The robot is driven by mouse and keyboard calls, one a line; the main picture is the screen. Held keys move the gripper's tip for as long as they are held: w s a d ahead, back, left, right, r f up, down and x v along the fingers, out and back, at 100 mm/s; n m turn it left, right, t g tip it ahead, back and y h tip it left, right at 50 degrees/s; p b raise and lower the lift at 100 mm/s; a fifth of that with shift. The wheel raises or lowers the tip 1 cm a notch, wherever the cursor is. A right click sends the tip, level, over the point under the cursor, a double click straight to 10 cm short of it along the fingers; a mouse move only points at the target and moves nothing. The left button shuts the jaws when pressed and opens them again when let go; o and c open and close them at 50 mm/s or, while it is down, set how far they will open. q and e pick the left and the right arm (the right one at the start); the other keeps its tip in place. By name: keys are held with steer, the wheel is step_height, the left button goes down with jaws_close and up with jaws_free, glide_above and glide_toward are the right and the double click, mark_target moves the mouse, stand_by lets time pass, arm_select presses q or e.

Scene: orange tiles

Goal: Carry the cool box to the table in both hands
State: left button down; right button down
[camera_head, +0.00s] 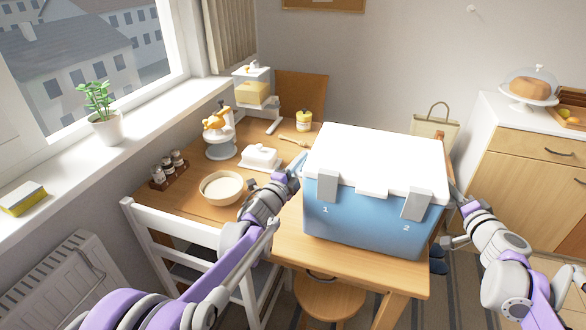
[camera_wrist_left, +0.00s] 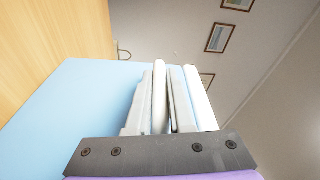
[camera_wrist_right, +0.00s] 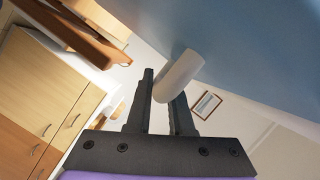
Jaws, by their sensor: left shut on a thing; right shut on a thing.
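The cool box (camera_head: 375,220) is blue with a white lid, two grey latches and the numbers 1 and 2 on its front. It is upright over the right end of the wooden table (camera_head: 180,205); I cannot tell whether its bottom touches the top. My left gripper (camera_head: 296,170) is at its left side, and in the left wrist view the fingers (camera_wrist_left: 163,100) are shut on a white handle. My right gripper is mostly hidden behind the box's right side in the head view; in the right wrist view its fingers (camera_wrist_right: 160,100) are shut on a white handle (camera_wrist_right: 178,75).
On the table stand a cream bowl (camera_head: 221,188), a butter dish (camera_head: 261,157), a juicer (camera_head: 218,135), a jar rack (camera_head: 170,170), a dispenser (camera_head: 252,90) and a honey pot (camera_head: 304,120). A white chair (camera_head: 165,235) and a stool (camera_head: 330,300) stand in front. A sideboard (camera_head: 530,150) is at right.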

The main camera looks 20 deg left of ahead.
arm_select(q)
steer(key=shift+f, duration=0.75)
arm_select(e)
steer(key=shift+f, duration=0.7)
arm_select(q)
steer(key=c, duration=1.1)
jaws_free()
steer(key=shift+c, duration=0.2)
arm_select(e)
steer(key=c, duration=1.1)
jaws_free()
steer(key=shift+f, duration=0.1)
steer(key=shift+c, duration=0.2)
arm_select(q)
steer(key=o, duration=0.3)
steer(key=shift+s, duration=0.1)
arm_select(e)
steer(key=o, duration=0.3)
steer(key=shift+s, duration=0.1)
arm_select(q)
steer(key=shift+o, duration=0.2)
arm_select(e)
steer(key=shift+o, duration=0.2)
